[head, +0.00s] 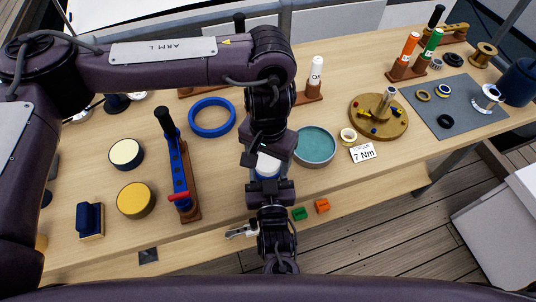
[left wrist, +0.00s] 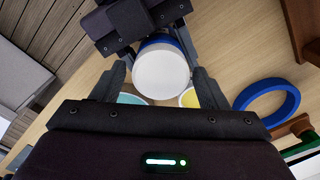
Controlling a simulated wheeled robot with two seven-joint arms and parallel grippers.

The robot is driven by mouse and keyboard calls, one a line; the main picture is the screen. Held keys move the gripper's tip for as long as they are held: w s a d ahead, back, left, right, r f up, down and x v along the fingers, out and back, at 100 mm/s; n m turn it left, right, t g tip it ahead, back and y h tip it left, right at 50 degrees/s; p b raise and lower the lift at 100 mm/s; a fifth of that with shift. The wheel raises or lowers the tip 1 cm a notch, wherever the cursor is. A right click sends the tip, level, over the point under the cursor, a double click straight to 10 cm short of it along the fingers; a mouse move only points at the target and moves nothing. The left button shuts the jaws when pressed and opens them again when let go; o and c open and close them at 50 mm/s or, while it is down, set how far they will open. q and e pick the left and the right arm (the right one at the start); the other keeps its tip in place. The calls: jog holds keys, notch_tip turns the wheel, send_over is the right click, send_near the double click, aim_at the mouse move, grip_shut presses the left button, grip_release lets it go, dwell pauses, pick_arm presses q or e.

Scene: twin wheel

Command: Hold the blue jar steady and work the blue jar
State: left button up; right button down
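The blue jar (head: 268,165) with its white lid stands near the table's front middle, partly hidden between my two grippers. In the left wrist view its round white lid (left wrist: 161,70) faces the camera, with a blue edge behind. My left gripper (left wrist: 160,78) reaches down from above, its two fingers on either side of the lid, with what look like narrow gaps. My right gripper (head: 270,185) comes from the front edge and is at the jar's near side.
A blue ring (head: 212,117) and a teal round dish (head: 315,146) flank the jar. A rack with a blue tool (head: 180,170) stands left. Green (head: 299,214) and orange (head: 322,206) pieces lie near the front edge. A "7 Nm" card (head: 362,153) stands right.

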pick_arm(q)
jog(key=c, duration=0.8)
jog(key=m, duration=0.3)
jog(key=shift+c, duration=0.2)
jog(key=o, duration=1.1)
jog(key=shift+r, duration=2.3)
jog(key=shift+c, duration=0.6)
